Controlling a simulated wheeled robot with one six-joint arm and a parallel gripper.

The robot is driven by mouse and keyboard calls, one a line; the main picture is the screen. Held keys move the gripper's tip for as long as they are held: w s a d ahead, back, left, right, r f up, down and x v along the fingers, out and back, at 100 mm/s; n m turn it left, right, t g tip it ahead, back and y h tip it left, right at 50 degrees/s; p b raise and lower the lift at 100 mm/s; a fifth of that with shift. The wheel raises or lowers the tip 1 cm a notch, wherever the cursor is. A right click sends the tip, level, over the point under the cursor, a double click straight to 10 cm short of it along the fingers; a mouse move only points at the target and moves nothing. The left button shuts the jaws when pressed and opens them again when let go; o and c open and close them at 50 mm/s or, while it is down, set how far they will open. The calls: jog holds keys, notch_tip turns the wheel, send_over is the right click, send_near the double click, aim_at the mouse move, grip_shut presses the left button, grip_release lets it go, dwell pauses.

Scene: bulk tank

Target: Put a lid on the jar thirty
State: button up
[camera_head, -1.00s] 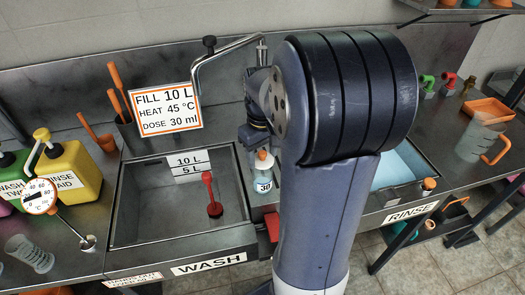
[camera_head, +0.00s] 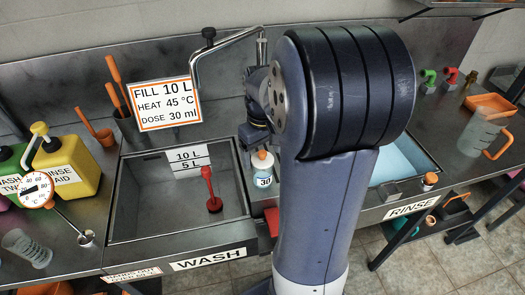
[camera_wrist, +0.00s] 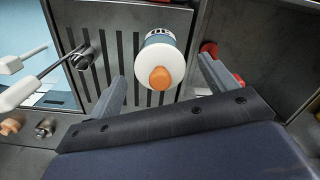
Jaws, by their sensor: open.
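The jar thirty (camera_head: 264,181) stands upright on the strip of steel between the two basins, its label reading 30. A white lid with an orange knob (camera_head: 262,158) sits on top of it. In the wrist view the lid (camera_wrist: 160,66) shows from above, with a bluish part of the jar (camera_wrist: 161,37) behind it. My gripper (camera_wrist: 163,86) is open and empty. Its fingers are spread wider than the lid, one toward each side, and I see no contact.
The wash basin (camera_head: 140,200) lies left of the jar, with a red-handled tool (camera_head: 211,190) in it. The rinse basin (camera_head: 408,165) is on the right, partly behind my arm. A bent tap (camera_head: 225,50) rises behind. A thermometer (camera_head: 37,190) stands at the left.

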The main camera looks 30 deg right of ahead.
notch_tip(320, 180, up, 11)
dwell(0.7)
jog(key=shift+f, duration=0.2)
notch_tip(320, 180, down, 11)
jog(key=shift+r, duration=0.1)
jog(key=shift+r+p, duration=0.65)
jog(key=shift+r, duration=0.2)
jog(key=shift+r+p, duration=0.4)
jog(key=shift+r, duration=0.35)
jog(key=shift+f, duration=0.1)
